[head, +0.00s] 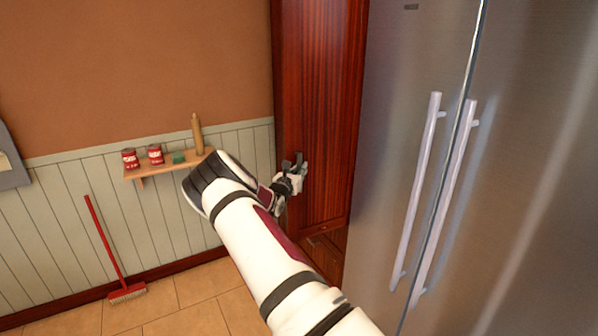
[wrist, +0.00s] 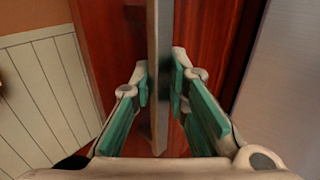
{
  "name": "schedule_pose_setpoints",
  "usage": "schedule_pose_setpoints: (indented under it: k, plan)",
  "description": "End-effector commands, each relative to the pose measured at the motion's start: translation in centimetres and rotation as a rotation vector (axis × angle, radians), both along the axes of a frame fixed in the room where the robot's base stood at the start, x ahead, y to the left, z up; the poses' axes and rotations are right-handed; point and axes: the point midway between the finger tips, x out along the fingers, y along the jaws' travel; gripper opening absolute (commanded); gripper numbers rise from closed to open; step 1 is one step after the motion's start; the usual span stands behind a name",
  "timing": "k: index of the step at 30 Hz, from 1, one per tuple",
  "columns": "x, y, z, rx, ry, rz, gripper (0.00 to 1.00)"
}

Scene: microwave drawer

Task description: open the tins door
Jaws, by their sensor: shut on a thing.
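A tall door of dark red wood (head: 320,95) stands left of the fridge; it also shows behind the fingers in the wrist view (wrist: 117,35). A grey metal upright handle (wrist: 158,60) runs down the middle of the wrist view. My gripper (head: 297,165) is at the door's lower left part, with its green-padded fingers (wrist: 160,88) on both sides of the handle, shut on it. In the head view the handle is mostly hidden by my gripper. I cannot tell whether the door is ajar.
A steel fridge (head: 535,180) with long upright handles stands close on the right. A wall shelf (head: 165,168) at left holds red tins (head: 155,154), a green item and a wooden rolling pin (head: 197,135). A red broom (head: 105,240) leans below.

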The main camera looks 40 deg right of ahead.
Motion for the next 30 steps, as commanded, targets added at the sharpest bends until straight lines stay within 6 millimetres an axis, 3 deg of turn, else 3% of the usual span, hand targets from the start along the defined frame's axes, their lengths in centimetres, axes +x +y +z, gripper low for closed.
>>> schedule_pose_setpoints:
  k: [1,2,4,17,30]
  plan:
    - [0.1,0.1,0.0,0.0,-0.001,0.002,0.0]
    - [0.1,0.1,0.0,0.0,-0.001,0.002,0.22]
    - [0.1,0.1,0.0,-0.001,0.0,0.002,0.35]
    - [-0.3,0.7,0.0,0.0,0.001,0.0,0.35]
    - [-4.0,8.1,0.0,0.001,0.0,0.002,0.35]
